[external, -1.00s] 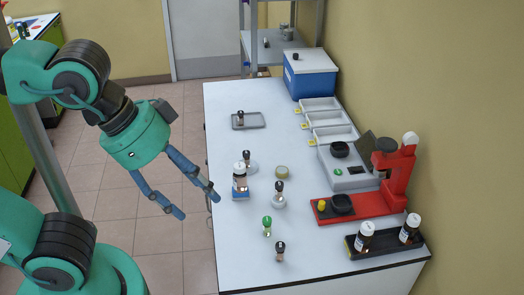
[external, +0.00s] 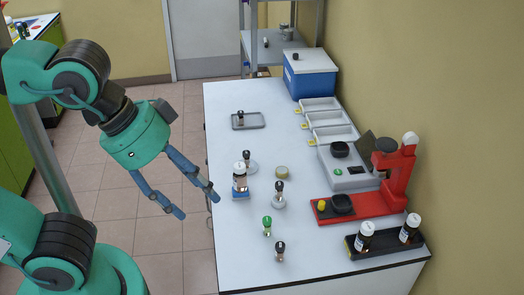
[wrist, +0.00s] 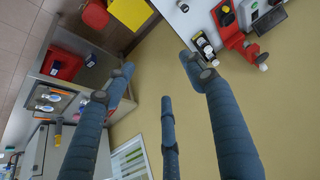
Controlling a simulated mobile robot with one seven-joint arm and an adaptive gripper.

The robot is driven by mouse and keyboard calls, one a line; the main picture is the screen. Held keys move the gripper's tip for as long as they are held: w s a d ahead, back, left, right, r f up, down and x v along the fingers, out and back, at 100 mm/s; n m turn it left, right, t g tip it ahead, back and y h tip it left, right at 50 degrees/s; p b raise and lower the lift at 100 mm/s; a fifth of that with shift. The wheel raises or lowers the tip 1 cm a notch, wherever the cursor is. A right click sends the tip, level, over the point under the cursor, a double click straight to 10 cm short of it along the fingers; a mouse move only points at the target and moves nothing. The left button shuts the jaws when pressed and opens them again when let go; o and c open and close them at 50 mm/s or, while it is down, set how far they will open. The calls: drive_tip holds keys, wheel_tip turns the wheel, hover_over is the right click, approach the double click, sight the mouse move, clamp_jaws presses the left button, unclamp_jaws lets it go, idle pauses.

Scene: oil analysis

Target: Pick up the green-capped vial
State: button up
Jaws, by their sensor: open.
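The green-capped vial (external: 267,226) stands upright on the white table near its front left part in the external view. A black-capped vial (external: 280,251) stands just in front of it. My gripper (external: 196,205) is open and empty at the table's left edge, with its blue-grey fingers spread, to the left of the green-capped vial and apart from it. In the wrist view my gripper's fingers (wrist: 165,85) are spread with nothing between them. I cannot make out the green-capped vial in the wrist view.
A white-capped bottle (external: 239,181) on a blue base and vials on round stands (external: 279,200) are behind the green-capped vial. A red press (external: 397,175) and a black tray (external: 384,243) with two white-capped bottles are to the right. A grey tray (external: 240,125) lies farther back.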

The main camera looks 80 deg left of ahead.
drive_tip(key=shift+c, duration=0.5)
drive_tip(key=shift+w, duration=0.1)
drive_tip(key=n+g, duration=0.1)
drive_tip(key=g, duration=0.5)
hover_over(267, 219)
wheel_tip(267, 219, down, 24)
drive_tip(key=shift+p, duration=0.3)
drive_tip(key=shift+f, duration=0.15)
drive_tip(key=shift+f+b, duration=0.7)
drive_tip(key=shift+f, duration=3.45)
drive_tip(key=shift+f, duration=0.1)
